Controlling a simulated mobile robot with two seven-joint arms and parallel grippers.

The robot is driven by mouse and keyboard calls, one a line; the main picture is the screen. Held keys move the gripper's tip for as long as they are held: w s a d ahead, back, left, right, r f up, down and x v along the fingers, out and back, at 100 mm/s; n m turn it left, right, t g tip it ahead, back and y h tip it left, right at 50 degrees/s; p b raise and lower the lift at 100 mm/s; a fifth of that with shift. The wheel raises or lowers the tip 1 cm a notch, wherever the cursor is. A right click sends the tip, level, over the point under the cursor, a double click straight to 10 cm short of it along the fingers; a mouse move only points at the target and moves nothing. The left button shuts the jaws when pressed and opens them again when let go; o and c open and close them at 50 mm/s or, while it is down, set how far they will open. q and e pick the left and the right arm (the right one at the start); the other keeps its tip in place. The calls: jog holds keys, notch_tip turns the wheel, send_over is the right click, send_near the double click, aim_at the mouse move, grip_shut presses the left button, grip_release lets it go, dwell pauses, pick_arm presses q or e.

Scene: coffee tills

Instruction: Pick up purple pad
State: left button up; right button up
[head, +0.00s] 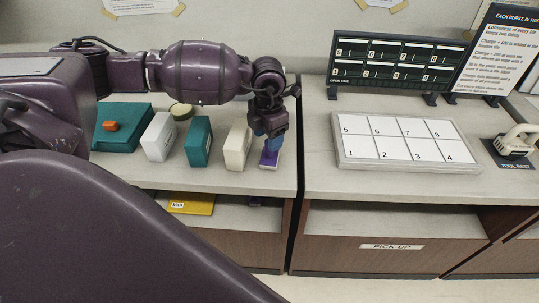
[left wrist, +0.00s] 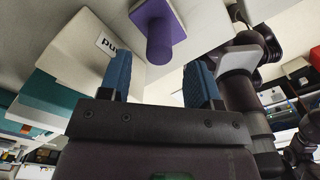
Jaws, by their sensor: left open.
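The purple pad (head: 269,158) stands on the counter near its front right corner, beside a cream box. In the left wrist view the purple pad (left wrist: 158,30) shows a flat base and a round purple post pointing towards my gripper. My left gripper (head: 268,140) points down over the pad and hides part of it in the head view. In the left wrist view the blue fingers of my left gripper (left wrist: 158,66) are apart, with the post's end near the gap between them. Contact with the post cannot be told. My right gripper is not in view.
A cream box (head: 237,147), a teal box (head: 198,142) and a white box (head: 159,137) stand in a row left of the pad. A gap separates this counter from the one with the numbered tray (head: 404,163). A yellow item (head: 191,203) lies on the shelf below.

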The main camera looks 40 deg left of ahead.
pick_arm(q)
jog(key=f, duration=0.4)
jog(key=shift+w+f, duration=0.15)
jog(key=shift+w, duration=0.05)
jog(key=c, duration=1)
